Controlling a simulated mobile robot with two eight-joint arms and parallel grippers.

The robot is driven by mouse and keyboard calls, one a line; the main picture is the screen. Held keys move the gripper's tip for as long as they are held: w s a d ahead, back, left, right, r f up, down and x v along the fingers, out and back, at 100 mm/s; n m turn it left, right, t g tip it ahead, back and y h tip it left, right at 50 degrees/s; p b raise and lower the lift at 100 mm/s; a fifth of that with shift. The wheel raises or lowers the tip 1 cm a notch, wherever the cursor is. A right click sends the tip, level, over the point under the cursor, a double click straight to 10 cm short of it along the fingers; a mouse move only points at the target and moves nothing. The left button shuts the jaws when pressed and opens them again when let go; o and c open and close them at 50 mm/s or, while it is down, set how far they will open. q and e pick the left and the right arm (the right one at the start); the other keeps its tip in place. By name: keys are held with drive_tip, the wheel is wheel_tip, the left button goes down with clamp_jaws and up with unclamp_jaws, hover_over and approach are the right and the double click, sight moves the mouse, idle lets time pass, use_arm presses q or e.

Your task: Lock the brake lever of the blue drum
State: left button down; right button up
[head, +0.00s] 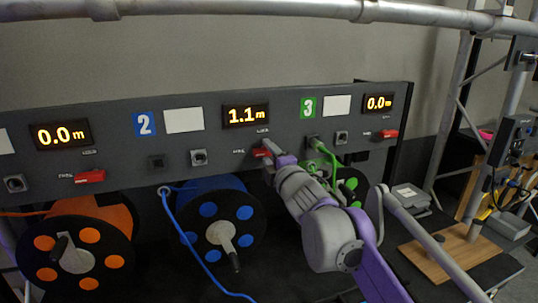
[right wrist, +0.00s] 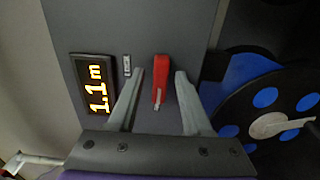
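The blue drum (head: 215,222), with a black flange and grey crank, sits below the panel marked 2. Its red brake lever (head: 259,152) is on the panel below the 1.1 m display (head: 246,116), partly hidden by my gripper in the head view. The right wrist view shows the lever (right wrist: 160,85) lying level along the panel, with the LOCK label (right wrist: 127,65) above it on the panel. My right gripper (head: 271,150) is open at the panel, its two fingers either side of the lever with gaps showing. My left gripper is out of view.
An orange drum (head: 85,225) stands left and a green drum (head: 350,185) right, partly behind my right arm. Their red levers (head: 89,177) (head: 388,134) lie level. A blue cable (head: 190,245) hangs in front of the blue drum. A truss tube (head: 250,12) crosses above.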

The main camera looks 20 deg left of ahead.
clamp_jaws()
drive_tip(key=shift+m, duration=0.3)
drive_tip(key=m+b, duration=0.1)
drive_tip(key=m, duration=0.3)
drive_tip(key=m+b, duration=0.1)
drive_tip(key=m, duration=0.3)
drive_tip(key=shift+m, duration=0.4)
drive_tip(key=m+b, duration=0.1)
drive_tip(key=m, duration=0.3)
drive_tip(key=shift+m+b, duration=0.9)
drive_tip(key=shift+m, duration=1.3)
drive_tip(key=shift+o, duration=0.7)
unclamp_jaws()
